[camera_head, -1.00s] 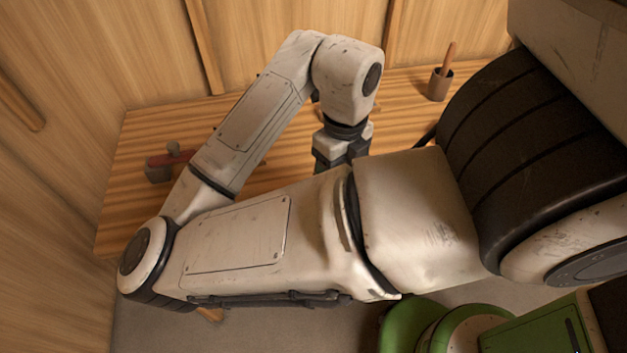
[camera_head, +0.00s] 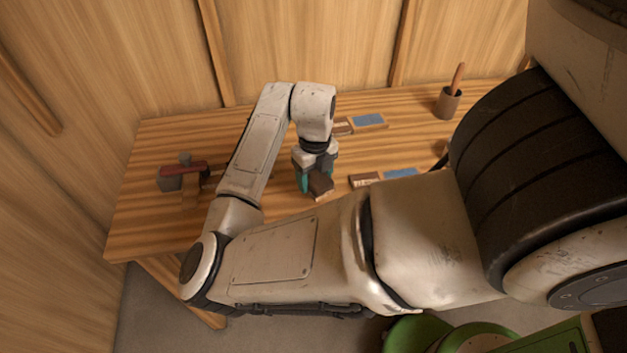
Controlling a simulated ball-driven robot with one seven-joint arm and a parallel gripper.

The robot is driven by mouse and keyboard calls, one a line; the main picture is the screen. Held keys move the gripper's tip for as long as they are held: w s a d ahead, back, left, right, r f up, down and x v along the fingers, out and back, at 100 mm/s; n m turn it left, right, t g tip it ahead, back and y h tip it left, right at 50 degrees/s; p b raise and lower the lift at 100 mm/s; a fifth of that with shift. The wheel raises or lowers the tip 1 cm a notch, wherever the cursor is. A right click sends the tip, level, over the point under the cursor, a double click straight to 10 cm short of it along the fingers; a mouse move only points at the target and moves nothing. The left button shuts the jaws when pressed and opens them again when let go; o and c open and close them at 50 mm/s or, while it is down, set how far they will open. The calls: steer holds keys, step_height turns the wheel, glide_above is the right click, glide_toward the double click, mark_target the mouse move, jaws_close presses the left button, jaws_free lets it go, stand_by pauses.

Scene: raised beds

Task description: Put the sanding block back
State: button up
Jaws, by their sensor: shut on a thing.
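My gripper (camera_head: 311,182) points down over the wooden bench, left of the middle of the picture. Its teal fingers are shut on a small dark brown block with a lighter underside, the sanding block (camera_head: 321,185). I cannot tell whether the block touches the bench top or hangs just above it. Two flat blue patches with pale borders lie to the right, one at the back (camera_head: 369,120) and one nearer the front (camera_head: 402,173). A brown lettered plate stands left of each, a back plate (camera_head: 342,127) and a front plate (camera_head: 365,180); the lettering is too small to read. My arm partly hides the front patch.
The wooden bench (camera_head: 225,124) runs along the plank wall. A red-and-grey tool (camera_head: 183,169) lies at its left. A dark cup (camera_head: 447,103) with a wooden handle in it stands at the back right. Bench top between the back patch and the cup is clear.

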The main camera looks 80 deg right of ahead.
mark_target(314, 184)
steer(key=shift+w+d+f, duration=0.1)
steer(key=shift+d+f, duration=0.05)
steer(key=shift+f, duration=0.1)
steer(key=shift+w+f, duration=0.1)
steer(key=shift+f, duration=1.55)
steer(key=shift+f, duration=0.1)
steer(key=shift+f, duration=0.15)
steer(key=o, duration=1.1)
steer(key=shift+r+p, duration=0.3)
steer(key=shift+r, duration=0.15)
step_height(314, 184, up, 12)
steer(key=shift+f+b, duration=0.15)
steer(key=shift+b, duration=0.4)
